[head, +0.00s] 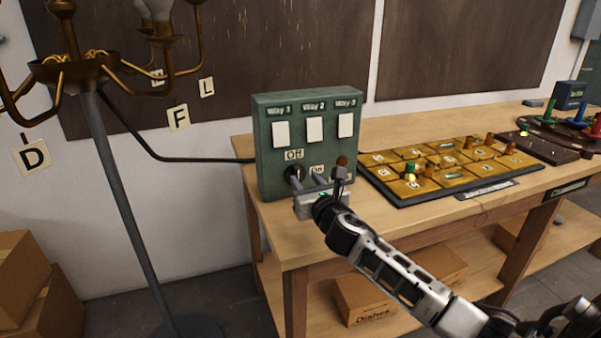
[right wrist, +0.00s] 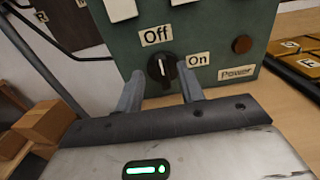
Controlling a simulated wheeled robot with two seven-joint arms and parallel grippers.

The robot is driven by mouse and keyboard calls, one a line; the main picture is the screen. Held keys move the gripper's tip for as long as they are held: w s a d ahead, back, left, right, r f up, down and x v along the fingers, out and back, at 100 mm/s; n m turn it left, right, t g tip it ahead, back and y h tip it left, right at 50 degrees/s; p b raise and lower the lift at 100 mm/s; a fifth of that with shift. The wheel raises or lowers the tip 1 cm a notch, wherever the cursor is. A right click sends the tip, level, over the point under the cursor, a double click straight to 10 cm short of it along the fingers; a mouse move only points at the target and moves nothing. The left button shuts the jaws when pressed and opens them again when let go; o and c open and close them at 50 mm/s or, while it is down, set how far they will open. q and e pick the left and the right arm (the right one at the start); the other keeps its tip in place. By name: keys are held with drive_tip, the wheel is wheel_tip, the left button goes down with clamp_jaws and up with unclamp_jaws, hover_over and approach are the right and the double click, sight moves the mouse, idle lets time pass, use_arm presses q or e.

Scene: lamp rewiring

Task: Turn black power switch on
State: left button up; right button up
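The black power switch (right wrist: 161,70) is a round knob with a pale pointer line, low on the front of a green box (head: 265,120). Its pointer stands about upright, toward the "Off" label (right wrist: 156,35). The "On" label (right wrist: 198,60) is to its right. In the head view the knob (head: 292,173) is partly hidden by a finger. My right gripper (head: 307,181) is open in front of the box. In the right wrist view its two fingers are spread to the left and right of the knob; I cannot tell whether they touch it. My left gripper is not in view.
The box carries three white switch plates (head: 314,129) and a brown round light (right wrist: 242,44) above a "Power" label. A gold lettered board (head: 450,168) lies to the right on the wooden table (head: 285,236). A lamp stand (head: 135,210) stands at left, with a black cable to the box.

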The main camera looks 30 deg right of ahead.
sight(298, 171)
drive_tip(key=x, duration=0.3)
drive_tip(key=shift+w, duration=0.4)
drive_tip(key=shift+w+d, duration=0.15)
drive_tip(key=shift+w, duration=0.2)
clamp_jaws()
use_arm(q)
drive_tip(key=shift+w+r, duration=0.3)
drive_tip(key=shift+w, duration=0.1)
